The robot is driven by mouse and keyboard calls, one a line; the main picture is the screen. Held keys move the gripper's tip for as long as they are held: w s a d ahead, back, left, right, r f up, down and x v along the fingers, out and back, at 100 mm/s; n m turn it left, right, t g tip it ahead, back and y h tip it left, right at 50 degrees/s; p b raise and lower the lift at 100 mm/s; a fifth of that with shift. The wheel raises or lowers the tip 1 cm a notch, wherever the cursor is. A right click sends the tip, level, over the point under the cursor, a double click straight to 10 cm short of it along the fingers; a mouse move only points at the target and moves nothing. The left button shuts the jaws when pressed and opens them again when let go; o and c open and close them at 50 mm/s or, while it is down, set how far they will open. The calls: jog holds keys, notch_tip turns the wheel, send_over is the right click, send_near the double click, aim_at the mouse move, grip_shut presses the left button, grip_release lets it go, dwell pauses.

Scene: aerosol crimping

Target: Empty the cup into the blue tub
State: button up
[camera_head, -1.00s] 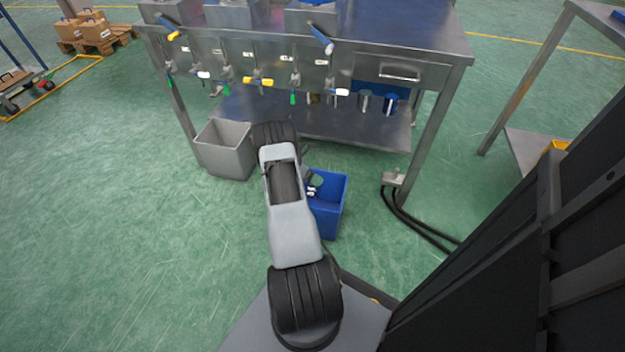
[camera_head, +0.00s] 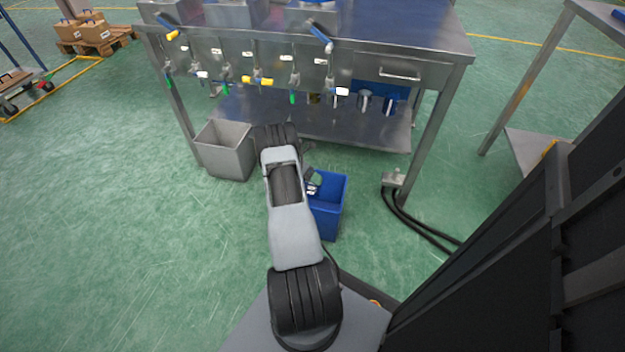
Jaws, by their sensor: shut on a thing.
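The blue tub (camera_head: 327,215) stands on the green floor in front of the steel bench, just right of my arm. My gripper (camera_head: 313,186) is at the tub's opening, partly hidden behind my own arm. A small pale and dark shape shows at it, too small to make out. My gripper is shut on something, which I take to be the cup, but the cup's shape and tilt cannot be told. The inside of the tub is mostly hidden.
A grey bin (camera_head: 225,158) stands left of my arm. The steel bench (camera_head: 425,45) has valves along its front and a lower shelf (camera_head: 340,135) with metal cups. A foot pedal (camera_head: 394,179) with black cables lies right of the tub.

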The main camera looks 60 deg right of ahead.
jog(key=shift+f, duration=0.1)
jog(key=shift+d+f+y+b, duration=0.1)
jog(key=shift+f+y+b, duration=0.15)
jog(key=shift+b, duration=0.3)
jog(key=shift+n+y, duration=0.25)
jog(key=shift+n, duration=0.05)
jog(key=shift+b, duration=0.3)
jog(key=shift+d, duration=0.1)
jog(key=shift+w+d+f+g+y+b, duration=0.1)
jog(key=shift+f+g+y+b, duration=0.25)
jog(key=shift+b, duration=0.35)
jog(key=shift+n, duration=0.3)
jog(key=shift+r+y+b, duration=0.1)
jog(key=shift+y+b, duration=0.15)
jog(key=shift+b, duration=0.2)
jog(key=shift+d+b, duration=0.1)
jog(key=shift+b, duration=0.2)
